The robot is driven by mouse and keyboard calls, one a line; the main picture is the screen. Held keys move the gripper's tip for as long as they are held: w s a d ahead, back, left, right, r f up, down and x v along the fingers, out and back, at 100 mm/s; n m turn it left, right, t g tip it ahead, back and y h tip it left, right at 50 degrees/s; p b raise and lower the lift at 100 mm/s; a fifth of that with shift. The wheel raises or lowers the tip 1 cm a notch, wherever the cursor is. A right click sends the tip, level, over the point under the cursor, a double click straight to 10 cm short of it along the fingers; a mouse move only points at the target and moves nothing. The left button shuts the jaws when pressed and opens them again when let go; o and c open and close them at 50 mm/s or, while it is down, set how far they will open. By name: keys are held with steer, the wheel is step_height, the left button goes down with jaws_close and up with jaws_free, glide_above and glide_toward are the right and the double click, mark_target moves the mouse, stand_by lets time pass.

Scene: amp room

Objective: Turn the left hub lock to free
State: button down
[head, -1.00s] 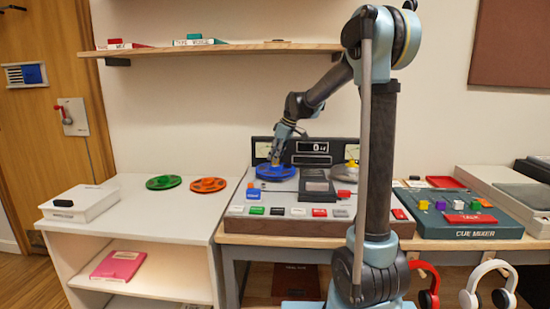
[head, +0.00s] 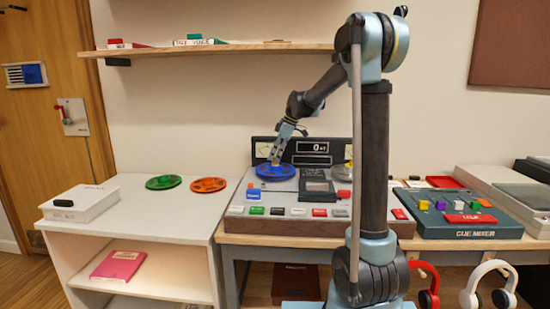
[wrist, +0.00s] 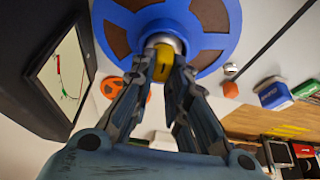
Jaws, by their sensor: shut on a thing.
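The tape machine (head: 318,226) stands on the desk with a blue reel (head: 275,171) on its left hub. The reel also fills the top of the wrist view (wrist: 112,18). The left hub lock (wrist: 162,60) is a yellow piece on a pale round hub at the reel's centre. My gripper (head: 275,162) is over the middle of the blue reel. In the wrist view its two fingers (wrist: 163,70) are closed on either side of the yellow hub lock. The fingers cover part of the lock, and its marking cannot be read.
A green reel (head: 163,182) and an orange reel (head: 208,185) lie on the white shelf unit to the left. A dark cover (head: 318,187) lies right of the blue reel. A teal cue mixer (head: 470,226) stands further right.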

steer(key=shift+d+f, duration=0.1)
steer(key=shift+d, duration=0.05)
steer(key=c, duration=1.6)
jaws_free()
steer(key=shift+w, duration=0.1)
steer(key=shift+o, duration=0.2)
steer(key=v, duration=1.2)
